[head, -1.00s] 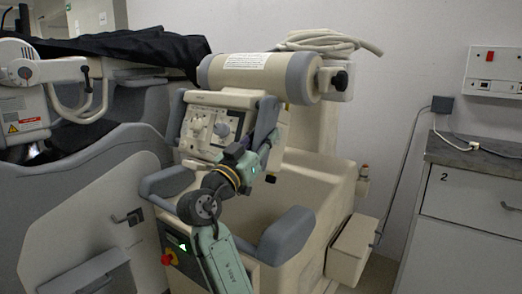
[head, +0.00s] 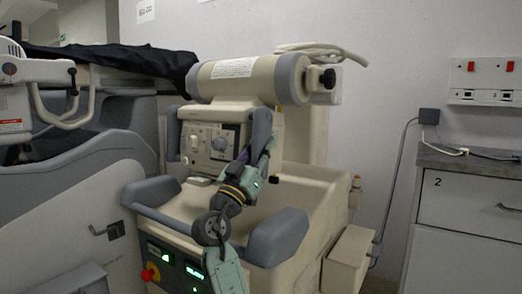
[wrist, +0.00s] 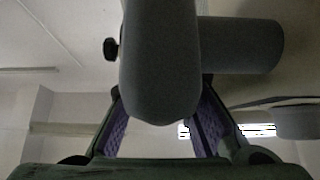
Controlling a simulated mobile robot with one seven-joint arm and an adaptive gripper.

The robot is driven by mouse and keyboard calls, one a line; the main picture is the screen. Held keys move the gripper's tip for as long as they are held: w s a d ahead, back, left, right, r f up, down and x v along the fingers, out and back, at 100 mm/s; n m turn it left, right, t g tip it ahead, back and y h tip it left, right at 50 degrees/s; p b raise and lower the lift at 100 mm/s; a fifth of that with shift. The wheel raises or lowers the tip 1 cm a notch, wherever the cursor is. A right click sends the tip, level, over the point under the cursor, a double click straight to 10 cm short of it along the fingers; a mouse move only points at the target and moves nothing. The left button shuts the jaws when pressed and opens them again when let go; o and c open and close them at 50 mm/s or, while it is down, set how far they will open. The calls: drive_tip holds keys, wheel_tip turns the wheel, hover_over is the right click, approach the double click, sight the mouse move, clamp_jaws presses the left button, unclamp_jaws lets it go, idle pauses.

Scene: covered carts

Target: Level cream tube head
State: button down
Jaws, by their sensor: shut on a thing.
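The cream tube head (head: 235,80) is a thick cylinder with grey end bands on top of a cream cart, in the head view. It lies close to level across the picture. A grey handle (head: 262,126) hangs down from its right part, beside the control panel (head: 208,142). My gripper (head: 260,153) is at the lower part of this handle, in front of the cart. In the wrist view the rounded grey handle (wrist: 160,70) fills the space between my purple finger pads, and my gripper is shut on it. The arm hides part of the cart behind it.
Grey rails (head: 278,237) stick out at the cart's front. A black cover (head: 120,55) drapes over equipment on the left. A white drawer cabinet (head: 470,215) stands at the right, with a cable (head: 391,190) along the wall.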

sight(254, 163)
drive_tip(key=shift+w+d+f, duration=0.15)
drive_tip(key=shift+d+f, duration=0.05)
drive_tip(key=shift+f, duration=0.05)
drive_tip(key=c, duration=1.7)
unclamp_jaws()
drive_tip(key=shift+f, duration=0.1)
drive_tip(key=shift+a+r, duration=0.1)
drive_tip(key=shift+r, duration=0.1)
drive_tip(key=shift+v, duration=3.8)
